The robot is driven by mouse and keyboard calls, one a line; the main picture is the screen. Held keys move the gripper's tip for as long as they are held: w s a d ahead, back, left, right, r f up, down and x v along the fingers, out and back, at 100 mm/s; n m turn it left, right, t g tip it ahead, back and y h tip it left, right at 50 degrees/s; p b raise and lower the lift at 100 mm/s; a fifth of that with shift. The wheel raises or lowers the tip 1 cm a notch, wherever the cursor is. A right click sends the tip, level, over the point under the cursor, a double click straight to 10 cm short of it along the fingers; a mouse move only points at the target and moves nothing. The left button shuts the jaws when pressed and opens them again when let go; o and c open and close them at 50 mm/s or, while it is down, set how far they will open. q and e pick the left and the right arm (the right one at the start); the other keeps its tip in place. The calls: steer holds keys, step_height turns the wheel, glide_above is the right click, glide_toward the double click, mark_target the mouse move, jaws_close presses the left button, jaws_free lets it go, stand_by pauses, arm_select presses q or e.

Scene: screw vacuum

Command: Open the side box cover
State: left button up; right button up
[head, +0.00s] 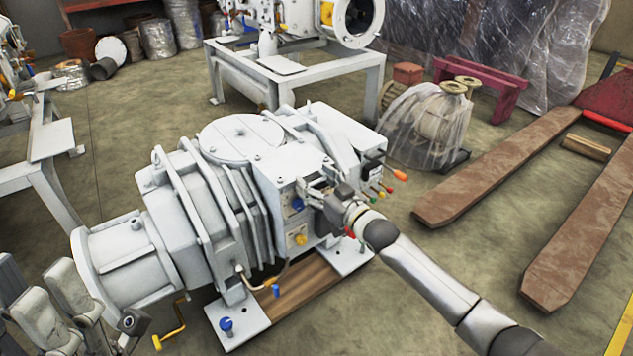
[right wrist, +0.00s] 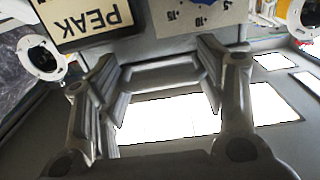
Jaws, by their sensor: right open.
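The grey-white vacuum pump (head: 215,190) lies across the middle of the head view. Its side box (head: 300,160) is at its right end, with small panels, a blue knob and coloured levers. My right gripper (head: 318,193) is at the front of this box, and its arm comes in from the lower right. In the right wrist view its two fingers (right wrist: 162,78) are spread apart. A grey surface shows between them; I cannot tell whether they touch it. My right gripper hides part of the box front, so the cover's edge is unclear.
A wooden board (head: 305,285) lies under the pump. A white stand (head: 300,85) with another machine is behind. A plastic-wrapped part (head: 425,125) and brown forks (head: 500,165) lie to the right. An upside-down PEAK label (right wrist: 88,18) shows in the wrist view.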

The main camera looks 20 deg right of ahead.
steer(key=shift+d, duration=0.1)
jaws_close()
stand_by(1.2)
